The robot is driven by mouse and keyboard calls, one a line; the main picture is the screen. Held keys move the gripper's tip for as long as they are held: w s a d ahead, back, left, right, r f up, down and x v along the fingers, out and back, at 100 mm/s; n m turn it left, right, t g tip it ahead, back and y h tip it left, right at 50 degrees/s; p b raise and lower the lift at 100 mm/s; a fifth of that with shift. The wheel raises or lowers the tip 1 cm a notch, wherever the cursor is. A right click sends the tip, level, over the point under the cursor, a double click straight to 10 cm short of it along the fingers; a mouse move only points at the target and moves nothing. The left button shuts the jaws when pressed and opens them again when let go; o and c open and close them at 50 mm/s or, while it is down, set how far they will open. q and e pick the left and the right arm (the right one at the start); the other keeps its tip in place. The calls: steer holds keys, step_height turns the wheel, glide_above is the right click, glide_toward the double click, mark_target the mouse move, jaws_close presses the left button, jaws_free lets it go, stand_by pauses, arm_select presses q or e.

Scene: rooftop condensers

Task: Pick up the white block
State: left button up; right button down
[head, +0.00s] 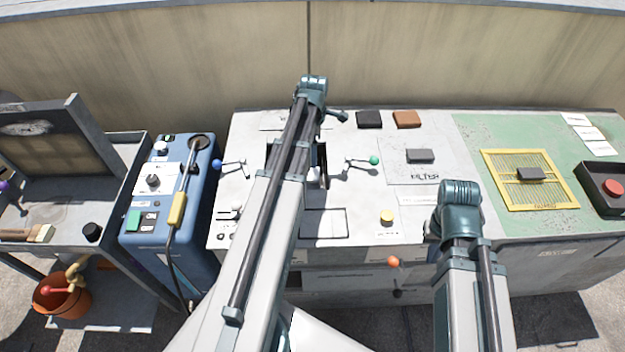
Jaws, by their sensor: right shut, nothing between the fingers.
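I cannot clearly make out a white block. A small pale shape (314,174) shows beside my left arm, at the dark opening in the grey bench top; the arm covers most of that opening, so I cannot tell what it is. My left arm crosses the middle of the view, and its gripper is hidden. My right gripper (432,231) is mostly hidden by its own arm, over the front of the bench right of the yellow button; it is shut and empty.
On the grey bench top (390,208) are a black block (369,119), a brown block (407,119) and a dark grey block (420,156). Levers with blue (217,164) and green (375,160) knobs stick up. A yellow grille (500,190) lies right. A blue unit (150,225) stands left.

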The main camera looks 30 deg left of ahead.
arm_select(q)
steer(key=b, duration=0.4)
glide_above(313, 173)
step_height(313, 173, down, 5)
steer(key=shift+s+d+f, duration=0.1)
steer(key=shift+d+f, duration=0.05)
steer(key=shift+f, duration=0.05)
steer(key=shift+r, duration=0.1)
steer(key=f+b, duration=0.5)
steer(key=shift+a+f, duration=0.15)
steer(key=shift+a, duration=0.1)
steer(key=c, duration=1.2)
